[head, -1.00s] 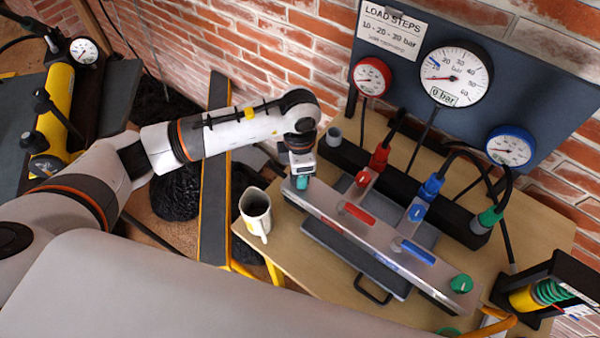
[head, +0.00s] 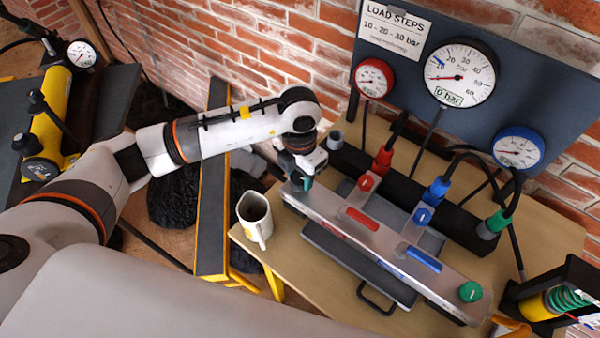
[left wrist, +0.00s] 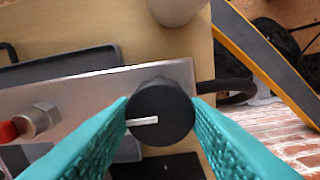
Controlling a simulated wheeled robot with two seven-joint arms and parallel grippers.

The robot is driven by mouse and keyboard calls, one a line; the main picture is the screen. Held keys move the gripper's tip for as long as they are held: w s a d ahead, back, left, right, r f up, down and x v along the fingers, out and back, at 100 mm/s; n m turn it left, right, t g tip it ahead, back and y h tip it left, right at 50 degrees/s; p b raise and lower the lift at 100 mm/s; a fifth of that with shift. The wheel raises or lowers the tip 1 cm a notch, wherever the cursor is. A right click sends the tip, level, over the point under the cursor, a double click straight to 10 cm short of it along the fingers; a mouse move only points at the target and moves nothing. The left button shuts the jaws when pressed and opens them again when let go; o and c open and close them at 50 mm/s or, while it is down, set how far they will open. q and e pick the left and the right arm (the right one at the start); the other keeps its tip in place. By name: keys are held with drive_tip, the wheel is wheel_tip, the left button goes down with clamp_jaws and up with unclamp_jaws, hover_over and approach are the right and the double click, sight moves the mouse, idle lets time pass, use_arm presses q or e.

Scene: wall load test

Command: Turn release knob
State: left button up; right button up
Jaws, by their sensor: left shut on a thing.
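A round black knob (left wrist: 162,112) with a white pointer line sits at the end of a silver manifold panel (head: 335,226). In the left wrist view the line runs nearly level and points left. My left gripper (head: 299,181) is at the panel's far left end, with teal fingers on both sides of the knob, shut on it. In the head view the gripper hides the knob. The large gauge (head: 460,76) has its red needle pointing left, and its display reads 0 bar. My right gripper is not in view.
The panel carries a red handle (head: 361,219), a blue handle (head: 423,259) and a green knob (head: 471,291). A white mug (head: 254,215) stands close by on the wooden table (head: 300,272). Hoses and couplings line the back. A yellow pump (head: 47,128) is at left.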

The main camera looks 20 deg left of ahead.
sight(299, 176)
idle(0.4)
use_arm(q)
drive_tip(key=o, duration=1)
wheel_tip(299, 176, up, 12)
drive_tip(key=shift+r+b, duration=0.1)
drive_tip(key=shift+b, duration=0.95)
